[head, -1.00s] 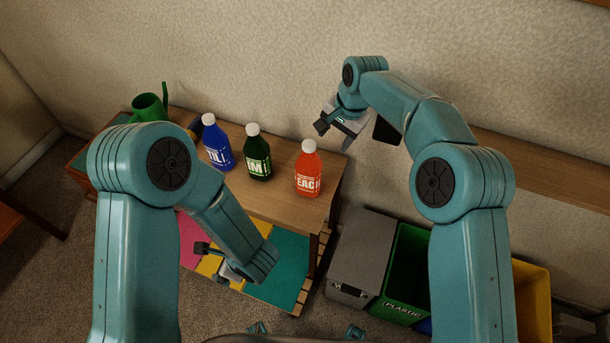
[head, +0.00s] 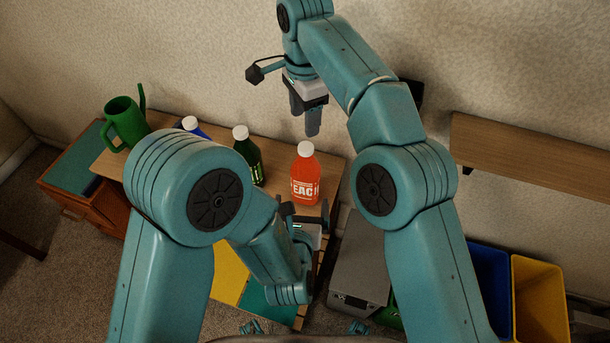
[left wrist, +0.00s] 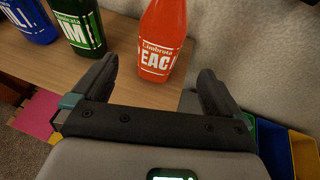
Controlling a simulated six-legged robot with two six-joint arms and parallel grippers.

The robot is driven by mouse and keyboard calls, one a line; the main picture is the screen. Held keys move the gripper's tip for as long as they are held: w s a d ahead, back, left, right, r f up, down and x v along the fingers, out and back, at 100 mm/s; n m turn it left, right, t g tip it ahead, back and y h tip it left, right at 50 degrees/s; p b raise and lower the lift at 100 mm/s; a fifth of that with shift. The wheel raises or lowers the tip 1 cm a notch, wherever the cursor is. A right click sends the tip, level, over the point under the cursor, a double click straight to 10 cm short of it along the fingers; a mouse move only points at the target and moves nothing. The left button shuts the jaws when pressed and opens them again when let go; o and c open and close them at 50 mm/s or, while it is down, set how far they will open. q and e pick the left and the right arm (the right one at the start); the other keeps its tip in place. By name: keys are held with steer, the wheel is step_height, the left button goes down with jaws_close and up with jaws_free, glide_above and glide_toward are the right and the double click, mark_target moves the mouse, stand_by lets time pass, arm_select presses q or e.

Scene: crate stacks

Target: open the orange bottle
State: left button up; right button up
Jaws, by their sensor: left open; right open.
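The orange bottle (head: 305,178) stands upright on the wooden table, with its white cap (head: 305,149) on top. My left gripper (head: 307,212) is open just in front of the bottle, low beside its base. In the left wrist view the orange bottle (left wrist: 163,38) shows ahead, between and beyond the two spread fingers (left wrist: 155,85), with its cap out of frame. My right gripper (head: 306,125) is open and empty above and behind the bottle, fingers pointing down. It appears apart from the cap.
A green bottle (head: 247,160) and a blue bottle (head: 192,124), partly hidden by my left arm, stand left of the orange one. A green watering can (head: 124,122) is at the far left.

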mark_target(305, 183)
arm_select(q)
steer(key=x, duration=1.1)
arm_select(e)
steer(key=shift+s+d, duration=0.15)
steer(key=shift+s, duration=0.2)
arm_select(q)
steer(key=shift+w+f, duration=0.25)
steer(key=shift+w, duration=0.35)
arm_select(e)
steer(key=shift+w, duration=0.15)
arm_select(q)
steer(key=shift+d, duration=0.1)
steer(key=c, duration=1.4)
arm_select(e)
steer(key=m, duration=0.6)
steer(key=shift+m, duration=0.3)
steer(key=m, duration=0.6)
steer(key=shift+m, duration=0.4)
steer(key=shift+f, duration=4)
